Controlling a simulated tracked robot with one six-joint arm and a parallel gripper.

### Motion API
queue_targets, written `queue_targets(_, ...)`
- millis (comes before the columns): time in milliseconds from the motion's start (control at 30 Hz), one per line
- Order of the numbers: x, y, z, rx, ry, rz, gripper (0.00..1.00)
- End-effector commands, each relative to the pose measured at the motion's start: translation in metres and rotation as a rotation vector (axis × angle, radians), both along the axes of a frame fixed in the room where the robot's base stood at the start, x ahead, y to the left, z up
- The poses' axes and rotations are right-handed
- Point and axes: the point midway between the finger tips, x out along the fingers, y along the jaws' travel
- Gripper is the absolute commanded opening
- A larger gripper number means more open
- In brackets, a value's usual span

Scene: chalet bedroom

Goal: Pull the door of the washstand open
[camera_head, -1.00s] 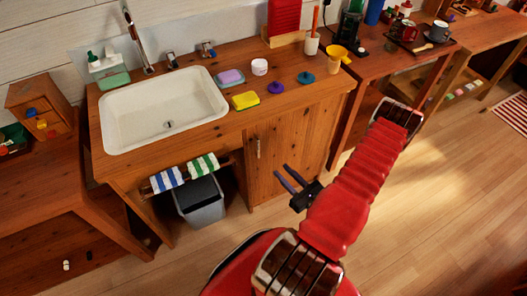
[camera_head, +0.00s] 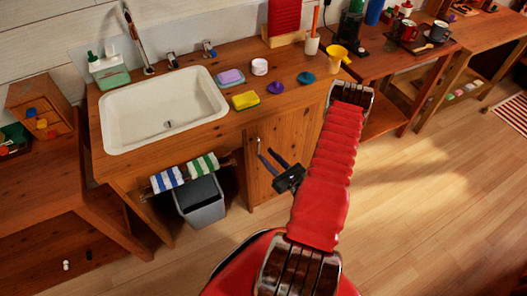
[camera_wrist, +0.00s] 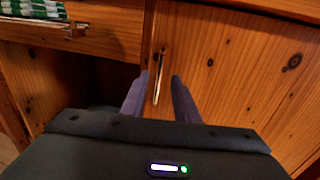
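The washstand (camera_head: 228,124) is wooden with a white basin in its top. Its door (camera_head: 290,140) is a shut plank panel on the right of the front. A slim metal bar handle stands upright near the door's left edge, clear in the wrist view (camera_wrist: 159,78). My gripper (camera_head: 266,154) is open in front of the door. In the wrist view its two dark fingers (camera_wrist: 156,95) lie on either side of the handle, with gaps between. I cannot tell whether the fingertips touch the door. In the head view the fingers partly cover the handle.
Left of the door, a towel rail carries a blue-striped towel (camera_head: 167,179) and a green-striped towel (camera_head: 203,165). A grey bin (camera_head: 201,203) stands below. Soap, a sponge (camera_head: 245,100) and jars sit on the top. The floor (camera_head: 420,210) at the right is clear.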

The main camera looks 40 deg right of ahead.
Motion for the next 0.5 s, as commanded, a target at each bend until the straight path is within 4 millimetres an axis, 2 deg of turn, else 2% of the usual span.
queue_targets(233, 0.027, -0.002, 0.0, -0.001, -0.001, 0.002, 0.28)
queue_targets(500, 0.037, -0.003, 0.0, 0.0, -0.001, 0.0, 0.28)
